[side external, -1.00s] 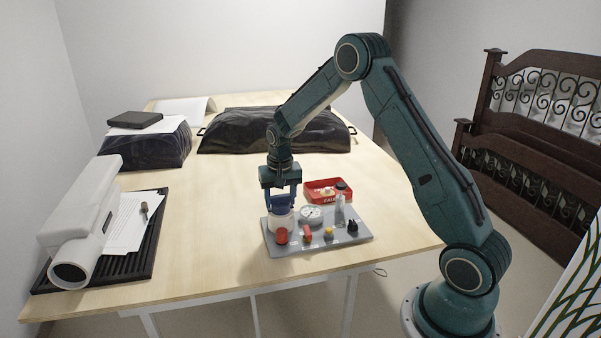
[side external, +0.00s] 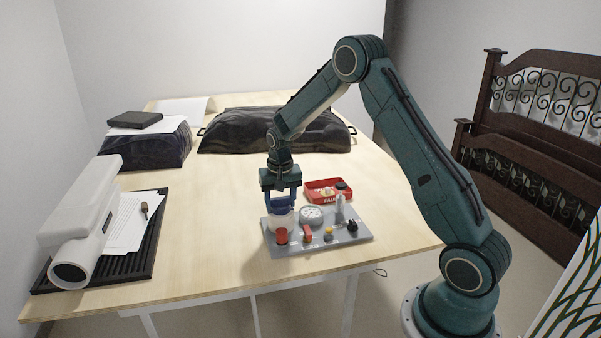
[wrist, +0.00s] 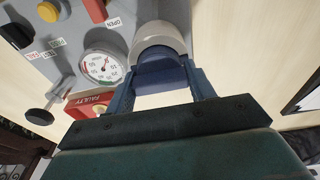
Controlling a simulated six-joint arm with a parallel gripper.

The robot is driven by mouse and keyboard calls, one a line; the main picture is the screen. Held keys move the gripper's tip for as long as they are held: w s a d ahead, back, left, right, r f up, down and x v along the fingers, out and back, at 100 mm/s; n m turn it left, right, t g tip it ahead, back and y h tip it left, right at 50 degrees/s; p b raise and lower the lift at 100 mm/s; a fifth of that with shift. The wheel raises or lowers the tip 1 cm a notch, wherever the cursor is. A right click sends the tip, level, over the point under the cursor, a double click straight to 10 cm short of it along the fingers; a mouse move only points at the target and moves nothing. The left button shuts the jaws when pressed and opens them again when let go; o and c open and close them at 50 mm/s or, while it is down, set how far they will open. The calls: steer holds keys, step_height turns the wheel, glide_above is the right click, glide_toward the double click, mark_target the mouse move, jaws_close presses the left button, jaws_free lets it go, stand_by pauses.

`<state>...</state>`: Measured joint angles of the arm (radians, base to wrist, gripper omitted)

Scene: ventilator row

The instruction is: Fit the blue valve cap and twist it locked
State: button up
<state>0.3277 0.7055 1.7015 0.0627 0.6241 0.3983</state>
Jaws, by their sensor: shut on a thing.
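The blue valve cap (wrist: 162,74) sits between my fingers in the wrist view. My gripper (side external: 281,200) is shut on it. In the side view the blue cap (side external: 281,210) is at the top of a white cylindrical post (side external: 279,223) at the left end of a grey panel (side external: 345,239). The post's pale rim (wrist: 160,36) shows just beyond the cap in the wrist view. The cap looks upright and in line with the post. I cannot tell how far it is seated or whether it is turned to lock.
The panel carries a round gauge (side external: 311,214), a red knob (side external: 281,236), a yellow button (side external: 328,232) and a black knob (side external: 352,226). A red tray (side external: 322,196) marked "FAULTY" stands behind. A white device (side external: 84,222) lies at left. The table's middle is clear.

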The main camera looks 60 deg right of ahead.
steer(key=shift+f, duration=0.3)
stand_by(0.7)
steer(key=shift+m, duration=1.1)
steer(key=shift+c, duration=0.3)
steer(key=shift+s+a+f+m+g, duration=0.15)
steer(key=shift+m+g, duration=0.15)
steer(key=shift+m, duration=0.7)
steer(key=c, duration=0.4)
steer(key=shift+a, duration=0.1)
steer(key=shift+m, duration=0.5)
steer(key=shift+m+g, duration=0.3)
steer(key=shift+m, duration=1.7)
